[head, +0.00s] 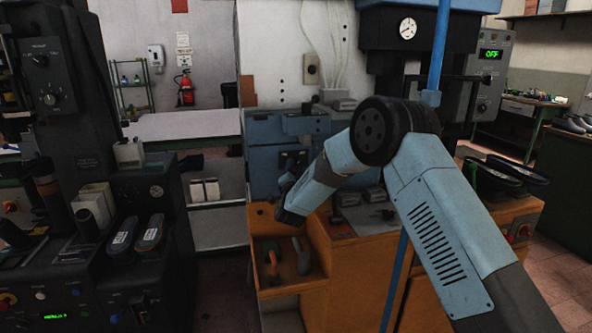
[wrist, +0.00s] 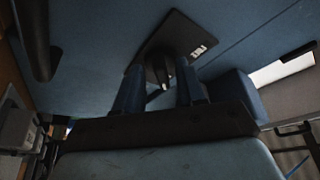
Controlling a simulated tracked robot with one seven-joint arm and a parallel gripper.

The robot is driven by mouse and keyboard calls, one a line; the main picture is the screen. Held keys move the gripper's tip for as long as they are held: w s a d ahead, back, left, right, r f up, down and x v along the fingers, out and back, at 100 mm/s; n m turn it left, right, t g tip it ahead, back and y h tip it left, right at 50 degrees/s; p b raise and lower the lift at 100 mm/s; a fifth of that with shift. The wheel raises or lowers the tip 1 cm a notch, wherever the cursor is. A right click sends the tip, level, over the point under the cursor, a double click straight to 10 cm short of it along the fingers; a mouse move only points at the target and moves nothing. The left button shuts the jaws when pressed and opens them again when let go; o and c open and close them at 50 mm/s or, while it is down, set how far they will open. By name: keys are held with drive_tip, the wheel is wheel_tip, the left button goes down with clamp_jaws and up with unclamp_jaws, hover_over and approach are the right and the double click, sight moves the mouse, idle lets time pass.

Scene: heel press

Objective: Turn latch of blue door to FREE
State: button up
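The blue door (wrist: 90,60) fills the top of the wrist view. On it is a black latch plate (wrist: 190,27) with a small white label whose wording I cannot read for certain. A dark latch handle (wrist: 158,68) stands out from the plate. My gripper (wrist: 160,84) points at the latch with its two blue fingers apart, one on each side of the handle. I see no clear contact with the handle. In the head view the blue door (head: 262,160) is on the blue machine, and my forearm reaches toward it; the fingertips are hard to make out there.
An orange-brown cabinet (head: 345,265) stands below, with an open tray (head: 262,222) holding a red-handled tool. A black machine (head: 75,190) with shoes on it stands at left. A dark bar handle (wrist: 37,50) sticks out at the upper left of the wrist view.

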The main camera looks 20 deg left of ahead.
drive_tip(key=c, duration=0.7)
drive_tip(key=shift+d, duration=0.2)
clamp_jaws()
drive_tip(key=shift+w+r, duration=0.1)
